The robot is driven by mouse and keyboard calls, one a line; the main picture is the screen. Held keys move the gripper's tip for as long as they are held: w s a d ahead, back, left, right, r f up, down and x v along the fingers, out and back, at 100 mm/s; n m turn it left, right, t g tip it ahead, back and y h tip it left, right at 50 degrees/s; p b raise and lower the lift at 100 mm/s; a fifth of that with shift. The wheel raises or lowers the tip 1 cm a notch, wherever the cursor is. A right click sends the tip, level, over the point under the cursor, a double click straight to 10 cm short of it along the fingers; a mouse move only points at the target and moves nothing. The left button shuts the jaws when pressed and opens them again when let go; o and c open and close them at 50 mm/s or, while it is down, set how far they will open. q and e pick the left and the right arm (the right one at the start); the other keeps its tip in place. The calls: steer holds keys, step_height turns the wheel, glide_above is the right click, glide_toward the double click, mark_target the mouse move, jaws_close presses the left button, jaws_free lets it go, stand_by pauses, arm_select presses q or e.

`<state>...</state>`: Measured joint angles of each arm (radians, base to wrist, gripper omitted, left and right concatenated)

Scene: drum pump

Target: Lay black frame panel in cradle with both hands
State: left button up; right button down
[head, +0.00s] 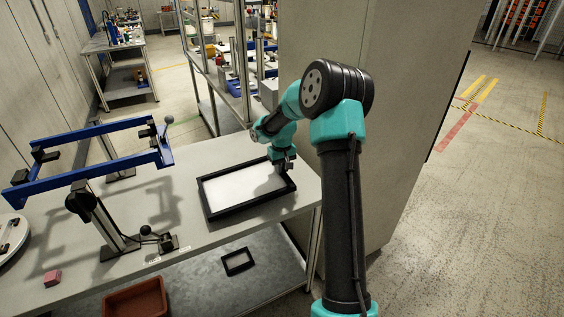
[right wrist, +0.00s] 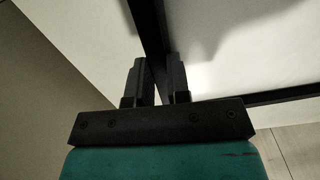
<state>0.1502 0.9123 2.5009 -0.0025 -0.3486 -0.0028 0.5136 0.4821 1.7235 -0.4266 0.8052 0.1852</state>
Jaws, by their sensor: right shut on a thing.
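The black frame panel (head: 222,211) lies flat on the grey table, a black rectangular rim around a pale middle. My right gripper (head: 284,166) is shut on the panel's right edge near its far right corner. In the right wrist view the two fingers of my right gripper (right wrist: 159,92) stand on either side of the black frame bar (right wrist: 150,35). A blue cradle (head: 88,130) stands on black posts at the left of the table, apart from the panel and raised above the tabletop. My left gripper is not in view.
A pink block (head: 52,278) and a round pale dish (head: 10,238) are on the table's left part. A brown bin (head: 136,299) and a small black frame (head: 237,262) are on the lower shelf. A tall grey cabinet (head: 375,110) stands right behind my right arm.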

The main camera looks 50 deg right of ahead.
steer(key=shift+s+a+r, duration=0.1)
steer(key=shift+s+a, duration=0.45)
steer(key=shift+a, duration=0.2)
steer(key=s+d+r+m, duration=0.1)
steer(key=d+r, duration=0.3)
steer(key=r, duration=0.5)
steer(key=s+d+r+m, duration=0.2)
steer(key=d+r+m, duration=0.2)
steer(key=r, duration=0.6)
steer(key=s+d+r+m, duration=0.2)
steer(key=d+r, duration=0.2)
steer(key=r, duration=0.5)
steer(key=shift+d+r+m+t, duration=0.25)
steer(key=shift+r+m+t, duration=0.05)
steer(key=shift+r+t, duration=0.1)
